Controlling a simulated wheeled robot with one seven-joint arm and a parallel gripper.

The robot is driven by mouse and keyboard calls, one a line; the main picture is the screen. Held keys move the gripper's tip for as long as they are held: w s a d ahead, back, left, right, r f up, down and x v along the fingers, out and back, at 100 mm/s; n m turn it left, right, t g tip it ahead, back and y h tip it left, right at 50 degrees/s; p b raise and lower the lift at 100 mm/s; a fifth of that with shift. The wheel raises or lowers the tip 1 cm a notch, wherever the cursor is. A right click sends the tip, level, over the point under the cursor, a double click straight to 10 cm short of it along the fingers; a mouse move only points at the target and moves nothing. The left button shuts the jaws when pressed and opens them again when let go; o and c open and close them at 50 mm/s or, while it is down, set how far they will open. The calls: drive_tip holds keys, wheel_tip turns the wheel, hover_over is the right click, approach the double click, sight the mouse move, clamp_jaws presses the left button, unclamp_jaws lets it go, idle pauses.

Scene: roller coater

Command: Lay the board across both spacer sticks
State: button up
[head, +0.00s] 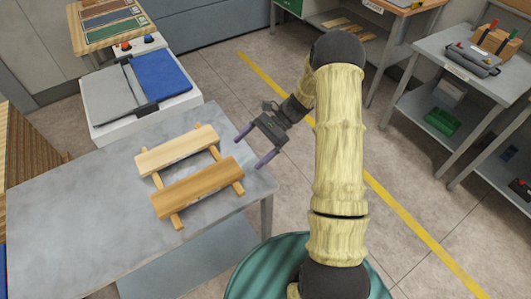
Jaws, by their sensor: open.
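Two boards lie across two spacer sticks on the grey table (75,200). The pale board (176,149) is at the back and the darker, orange-brown board (197,188) is in front, with a gap between them. The left spacer stick (177,221) and the right spacer stick (238,187) show at their ends and in the gap. Both boards appear to rest on both sticks. My gripper (253,148) is open and empty, with purple fingertips, at the table's right edge, to the right of the boards and apart from them.
A machine with grey and blue panels (163,75) stands behind the table. Colour samples (108,20) lie farther back. The table's left part is clear. Open floor with a yellow line (405,220) lies right of the table.

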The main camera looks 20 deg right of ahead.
drive_tip(key=s+d+r+n+t+h, duration=0.3)
drive_tip(key=s+r+n+t+h, duration=0.3)
drive_tip(key=s+r+n+h, duration=0.4)
drive_tip(key=s+n+h, duration=0.2)
drive_tip(key=s+n, duration=0.2)
drive_tip(key=shift+s+r, duration=0.35)
drive_tip(key=shift+r, duration=0.05)
idle(0.5)
